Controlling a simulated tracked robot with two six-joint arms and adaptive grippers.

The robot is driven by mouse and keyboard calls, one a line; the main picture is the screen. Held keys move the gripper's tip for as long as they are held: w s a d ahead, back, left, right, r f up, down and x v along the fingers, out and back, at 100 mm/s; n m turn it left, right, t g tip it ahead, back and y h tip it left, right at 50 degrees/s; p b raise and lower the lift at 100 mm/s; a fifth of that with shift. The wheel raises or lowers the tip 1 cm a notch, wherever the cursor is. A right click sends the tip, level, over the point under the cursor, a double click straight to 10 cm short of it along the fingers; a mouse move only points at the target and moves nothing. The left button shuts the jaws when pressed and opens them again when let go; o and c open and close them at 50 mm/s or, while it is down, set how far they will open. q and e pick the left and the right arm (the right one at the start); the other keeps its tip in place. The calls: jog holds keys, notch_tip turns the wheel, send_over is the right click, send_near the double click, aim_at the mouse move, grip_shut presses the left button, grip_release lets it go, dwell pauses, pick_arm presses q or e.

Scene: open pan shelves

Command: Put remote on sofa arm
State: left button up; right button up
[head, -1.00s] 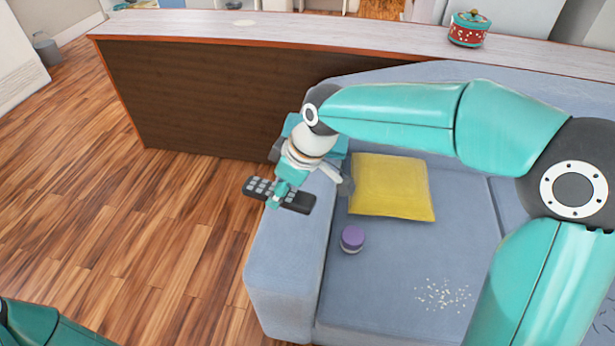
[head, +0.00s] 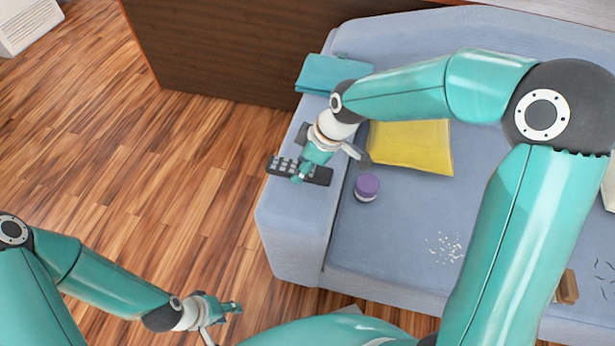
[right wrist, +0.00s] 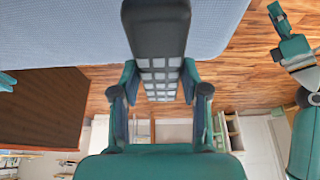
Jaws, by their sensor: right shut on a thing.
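The dark remote (head: 322,176) with light grey buttons is held crosswise at the sofa arm (head: 295,225), the blue-grey arm at the sofa's left. Its button end reaches past the arm's outer edge over the floor. I cannot tell whether the remote touches the arm. My right gripper (head: 306,172) is shut on the remote. In the right wrist view the remote (right wrist: 157,30) stands between both fingers, its plain dark end against the blue-grey fabric. My left gripper (head: 224,318) is open and empty, low over the floor, left of the sofa's front.
A purple-lidded jar (head: 367,187) and a yellow cushion (head: 412,147) are on the seat close to the sofa arm. A folded teal cloth (head: 325,72) lies at the arm's back end. Crumbs (head: 445,247) are scattered on the seat. Wooden floor (head: 170,190) is clear at left.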

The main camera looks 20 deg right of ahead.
aim_at(303, 186)
jog(key=shift+f+b, duration=0.5)
jog(key=shift+f, duration=1.8)
jog(key=o, duration=1.2)
jog(key=shift+c, duration=0.2)
jog(key=shift+r, duration=0.15)
jog(key=p+v, duration=0.2)
jog(key=v, duration=0.8)
jog(key=shift+d+r, duration=0.1)
jog(key=shift+r, duration=0.25)
jog(key=shift+s+d+r, duration=0.2)
jog(key=shift+s+r, duration=0.05)
jog(key=shift+r, duration=0.3)
